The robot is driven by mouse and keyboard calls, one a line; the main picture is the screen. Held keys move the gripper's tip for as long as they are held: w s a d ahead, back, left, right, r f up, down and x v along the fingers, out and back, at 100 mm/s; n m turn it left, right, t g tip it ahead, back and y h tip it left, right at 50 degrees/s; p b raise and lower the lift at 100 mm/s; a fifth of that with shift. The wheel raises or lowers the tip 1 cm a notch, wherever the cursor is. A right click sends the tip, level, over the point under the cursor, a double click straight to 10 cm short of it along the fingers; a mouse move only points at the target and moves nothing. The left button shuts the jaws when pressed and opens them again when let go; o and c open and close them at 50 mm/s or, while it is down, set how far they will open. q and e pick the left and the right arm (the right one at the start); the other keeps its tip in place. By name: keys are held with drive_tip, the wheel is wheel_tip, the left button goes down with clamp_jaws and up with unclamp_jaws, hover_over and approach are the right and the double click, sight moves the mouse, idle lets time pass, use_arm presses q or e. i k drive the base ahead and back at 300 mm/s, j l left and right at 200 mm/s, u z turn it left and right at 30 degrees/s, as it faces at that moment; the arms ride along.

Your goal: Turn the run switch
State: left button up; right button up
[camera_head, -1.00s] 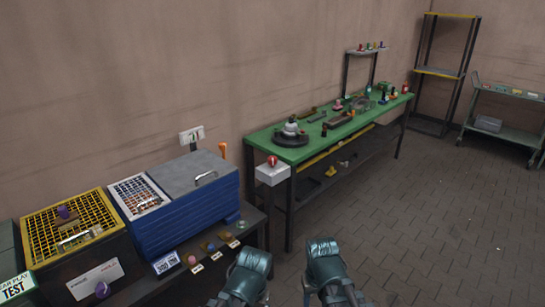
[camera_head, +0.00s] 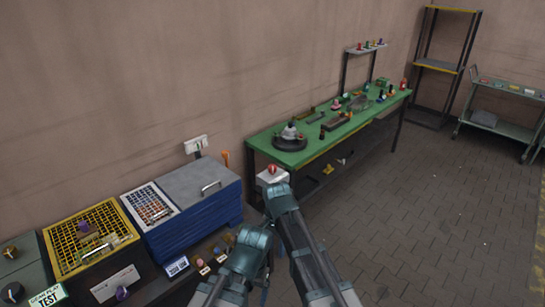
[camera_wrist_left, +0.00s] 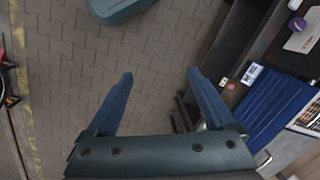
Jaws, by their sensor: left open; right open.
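I cannot tell for certain which control is the run switch. A grey-green cabinet (camera_head: 25,275) at the far left carries a dark knob with an orange mark (camera_head: 10,252) and another dark knob (camera_head: 12,292), near a "TEST" sign (camera_head: 48,297). My left gripper (camera_head: 250,240) is low in the middle of the head view, right of these and apart from them. In the left wrist view (camera_wrist_left: 160,85) its two fingers are spread with only floor between them. My right gripper (camera_head: 279,192) is higher, in front of a white box with a red button (camera_head: 272,174); contact is unclear.
A yellow-framed grid box (camera_head: 130,246) and a blue box with a grey lid (camera_head: 200,222) stand along the wall. A green workbench (camera_head: 300,158) holds several parts. A shelf rack (camera_head: 438,70) and a trolley (camera_head: 500,125) stand at the back right. The paved floor (camera_head: 440,210) is clear.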

sight(271, 168)
drive_tip(key=i+l, duration=0.15)
drive_tip(key=i, duration=0.4)
drive_tip(key=i+l+u, duration=0.15)
drive_tip(key=i, duration=0.35)
drive_tip(key=i+l, duration=0.15)
drive_tip(key=i, duration=0.35)
drive_tip(key=i+l+u, duration=0.15)
drive_tip(key=i, duration=0.4)
drive_tip(key=l, duration=0.1)
